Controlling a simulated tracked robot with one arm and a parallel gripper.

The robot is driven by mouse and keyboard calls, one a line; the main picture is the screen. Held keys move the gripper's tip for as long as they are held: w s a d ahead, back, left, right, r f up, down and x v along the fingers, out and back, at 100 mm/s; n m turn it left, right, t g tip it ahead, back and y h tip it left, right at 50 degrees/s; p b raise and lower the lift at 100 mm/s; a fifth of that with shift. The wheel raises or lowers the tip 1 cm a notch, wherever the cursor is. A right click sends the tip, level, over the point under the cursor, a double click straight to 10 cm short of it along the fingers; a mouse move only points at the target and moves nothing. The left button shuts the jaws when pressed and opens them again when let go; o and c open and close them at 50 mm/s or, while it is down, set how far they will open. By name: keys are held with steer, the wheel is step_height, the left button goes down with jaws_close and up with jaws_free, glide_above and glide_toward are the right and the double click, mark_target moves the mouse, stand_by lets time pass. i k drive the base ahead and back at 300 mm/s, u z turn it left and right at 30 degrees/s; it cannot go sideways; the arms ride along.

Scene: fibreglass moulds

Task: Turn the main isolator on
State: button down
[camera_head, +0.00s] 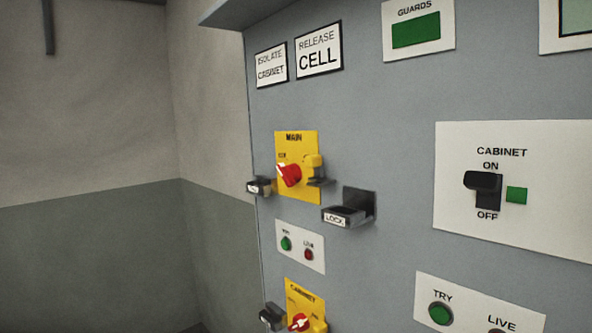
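The main isolator is a yellow plate (297,148) marked MAIN, at the middle left of a grey panel. A red rotary handle (289,175) with a white mark sits on it. Lettering beside the handle is too small to read, and I cannot tell its exact setting. A yellow piece (314,163) with a dark grey part sticks out at the plate's right side. My gripper is not in view.
A black bracket (350,213) labelled LOCK juts out at lower right, and a smaller labelled block (259,187) at left. Below are a TRY/LIVE plate (301,259) and a yellow CABINET isolator (303,292). A black CABINET switch (483,182) is at right.

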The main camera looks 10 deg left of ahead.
mark_target(291, 174)
steer(key=z, duration=0.05)
steer(key=k, duration=0.6)
steer(key=u, duration=0.45)
steer(key=i, duration=1.65)
steer(key=z, duration=0.1)
